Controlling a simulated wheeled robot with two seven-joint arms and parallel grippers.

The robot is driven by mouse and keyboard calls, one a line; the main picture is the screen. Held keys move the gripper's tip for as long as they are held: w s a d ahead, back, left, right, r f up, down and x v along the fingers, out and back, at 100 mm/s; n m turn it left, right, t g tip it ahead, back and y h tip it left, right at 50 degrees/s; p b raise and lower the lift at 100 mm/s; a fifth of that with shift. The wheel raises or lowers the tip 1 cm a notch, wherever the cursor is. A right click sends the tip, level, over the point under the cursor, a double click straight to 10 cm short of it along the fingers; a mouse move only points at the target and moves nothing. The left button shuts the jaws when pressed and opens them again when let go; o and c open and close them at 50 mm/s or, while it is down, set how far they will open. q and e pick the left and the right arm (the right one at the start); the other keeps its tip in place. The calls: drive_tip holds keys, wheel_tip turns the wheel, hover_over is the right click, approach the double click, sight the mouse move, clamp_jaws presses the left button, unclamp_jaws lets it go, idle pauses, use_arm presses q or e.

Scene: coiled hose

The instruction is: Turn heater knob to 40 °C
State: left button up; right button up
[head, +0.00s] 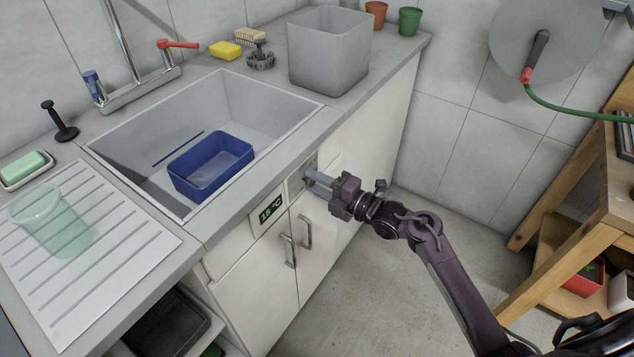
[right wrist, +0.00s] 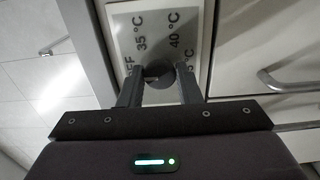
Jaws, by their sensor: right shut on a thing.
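The heater's control panel (head: 296,183) is on the cabinet front below the sink. Beside it, a dark display (head: 271,208) appears to read 15 °C in green. My right gripper (head: 312,178) reaches the panel from the right. In the right wrist view the dark round knob (right wrist: 158,70) sits between the two fingers of my right gripper (right wrist: 158,84), which are shut on it. I cannot tell where the knob points. My left gripper is not in view.
Cabinet handles (head: 288,250) stick out below the display. The sink (head: 245,95) holds a blue tub (head: 211,165). A grey bin (head: 328,50) stands on the counter's far end. A wooden shelf (head: 560,190) stands at the right, with open floor (head: 440,215) between.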

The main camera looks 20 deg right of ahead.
drive_tip(key=shift+m, duration=0.3)
drive_tip(key=m+p, duration=0.1)
drive_tip(key=m, duration=0.2)
drive_tip(key=shift+m+p, duration=0.55)
drive_tip(key=shift+m, duration=0.55)
drive_tip(key=m+p, duration=0.1)
drive_tip(key=m, duration=0.3)
drive_tip(key=shift+m+p, duration=0.3)
drive_tip(key=shift+p, duration=0.1)
drive_tip(key=m+p, duration=0.2)
drive_tip(key=m, duration=0.2)
drive_tip(key=shift+m, duration=0.3)
drive_tip(key=m+p, duration=0.1)
drive_tip(key=m, duration=0.3)
drive_tip(key=shift+p, duration=0.3)
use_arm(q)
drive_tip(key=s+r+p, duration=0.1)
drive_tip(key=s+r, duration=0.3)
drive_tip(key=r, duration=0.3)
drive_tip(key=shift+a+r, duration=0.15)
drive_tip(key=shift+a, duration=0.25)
use_arm(e)
drive_tip(key=m, duration=0.4)
drive_tip(key=shift+m, duration=0.3)
use_arm(q)
drive_tip(key=shift+p, duration=0.3)
